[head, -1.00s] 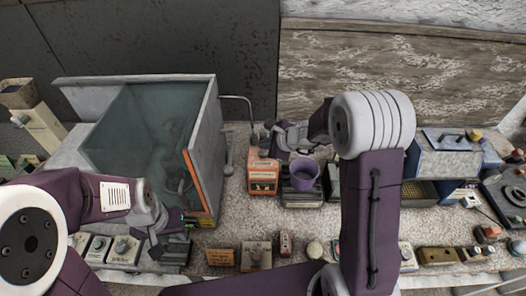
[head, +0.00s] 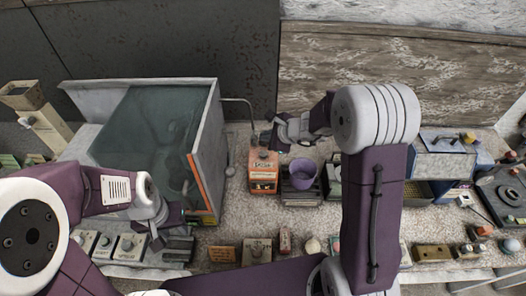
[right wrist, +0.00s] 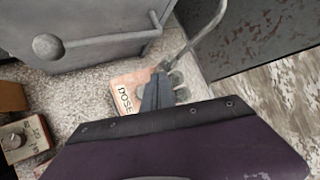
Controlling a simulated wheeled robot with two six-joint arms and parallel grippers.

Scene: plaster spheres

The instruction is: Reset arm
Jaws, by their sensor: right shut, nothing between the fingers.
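My right arm reaches from the lower right, and its gripper (head: 271,143) hangs above the back of an orange-and-white box (head: 263,174), left of the purple cup (head: 303,172). In the right wrist view, its dark fingers (right wrist: 158,92) are together with nothing between them, over the box top lettered "DOSE" (right wrist: 127,92). My left gripper (head: 158,238) points down in front of the glass-fronted cabinet, near the small control boxes. Its fingers are small and partly hidden, so their opening is unclear.
The grey cabinet (head: 208,150) with a glass pane stands close to my left arm. A blue-and-white device (head: 445,160) stands right of my right arm. A bent metal pipe (right wrist: 205,30) rises near the right fingers. Small control boxes (head: 257,250) line the front edge.

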